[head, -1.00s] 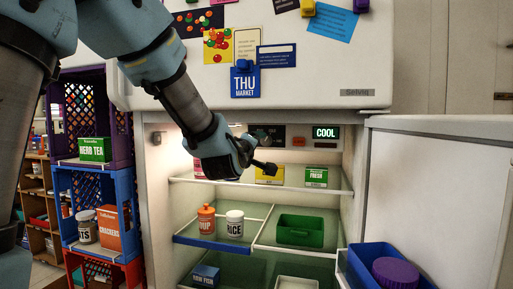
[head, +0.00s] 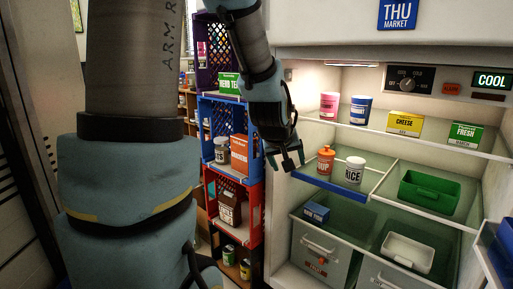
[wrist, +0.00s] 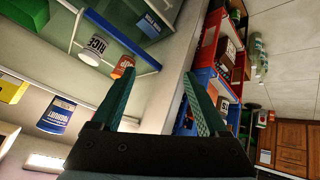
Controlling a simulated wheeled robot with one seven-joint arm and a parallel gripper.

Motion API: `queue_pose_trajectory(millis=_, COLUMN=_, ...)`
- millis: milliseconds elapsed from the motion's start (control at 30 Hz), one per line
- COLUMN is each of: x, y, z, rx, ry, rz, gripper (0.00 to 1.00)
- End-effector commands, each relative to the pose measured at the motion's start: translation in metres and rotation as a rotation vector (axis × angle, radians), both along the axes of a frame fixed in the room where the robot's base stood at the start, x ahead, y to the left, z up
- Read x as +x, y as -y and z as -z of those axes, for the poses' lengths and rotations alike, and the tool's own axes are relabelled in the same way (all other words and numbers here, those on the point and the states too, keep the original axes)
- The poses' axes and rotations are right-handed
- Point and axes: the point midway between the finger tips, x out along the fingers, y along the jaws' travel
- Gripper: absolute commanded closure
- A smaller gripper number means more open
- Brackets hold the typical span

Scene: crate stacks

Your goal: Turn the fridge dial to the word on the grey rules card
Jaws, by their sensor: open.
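The fridge dial (head: 408,84) is a round knob on a dark panel (head: 425,79) under the fridge's upper door. Its pointer is too small to read surely. A green-lit display (head: 491,80) right of it reads COOL. No grey rules card can be made out now; a blue THU MARKET card (head: 397,14) hangs on the upper door. My gripper (head: 285,160) is open and empty, left of the fridge opening, well below and left of the dial. In the wrist view my gripper (wrist: 158,80) has its fingers apart with nothing between them.
An orange soup bottle (head: 325,160) and a rice jar (head: 355,169) stand on the shelf right of my gripper. Stacked crates (head: 223,115) stand behind it. A cheese box (head: 405,124) is on the upper shelf. A green tub (head: 430,191) sits lower right.

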Motion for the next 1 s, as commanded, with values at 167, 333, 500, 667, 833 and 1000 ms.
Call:
queue_pose_trajectory(millis=167, x=-0.049, y=-0.082, z=0.041, rx=0.185, ry=-0.216, rz=0.021, gripper=0.23)
queue_pose_trajectory(millis=333, x=-0.101, y=-0.135, z=0.062, rx=0.282, ry=-0.405, rz=0.061, gripper=0.23)
queue_pose_trajectory(millis=500, x=-0.129, y=-0.155, z=0.043, rx=0.315, ry=-0.500, rz=0.093, gripper=0.23)
queue_pose_trajectory(millis=667, x=-0.128, y=-0.154, z=0.011, rx=0.314, ry=-0.499, rz=0.092, gripper=0.23)
queue_pose_trajectory(millis=833, x=-0.128, y=-0.154, z=-0.029, rx=0.314, ry=-0.497, rz=0.091, gripper=0.23)
queue_pose_trajectory(millis=1000, x=-0.128, y=-0.154, z=-0.055, rx=0.314, ry=-0.497, rz=0.090, gripper=0.23)
